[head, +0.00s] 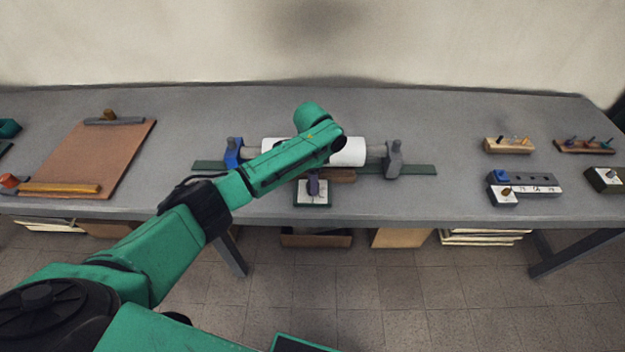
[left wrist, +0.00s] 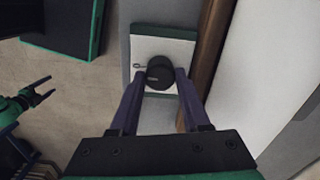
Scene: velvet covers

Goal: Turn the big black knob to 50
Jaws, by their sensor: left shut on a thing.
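The big black knob (left wrist: 160,72) sits on a white dial plate (left wrist: 175,48) with a green border. My left gripper (left wrist: 161,78) is shut on the knob, one purple finger on each side. In the head view the same plate (head: 304,197) lies at the bench's front edge, and my left gripper (head: 313,186) comes down over it, hiding the knob. A small mark shows left of the knob in the left wrist view, but I cannot read the setting. My right gripper (left wrist: 50,88) appears at the left of that view, open and empty, away from the bench.
A white roll (head: 350,152) stands behind the plate between a blue support (head: 233,154) and a grey support (head: 394,160). A clipboard (head: 90,160) lies left. Small blocks with pegs (head: 509,146) and a switch strip (head: 535,183) lie right.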

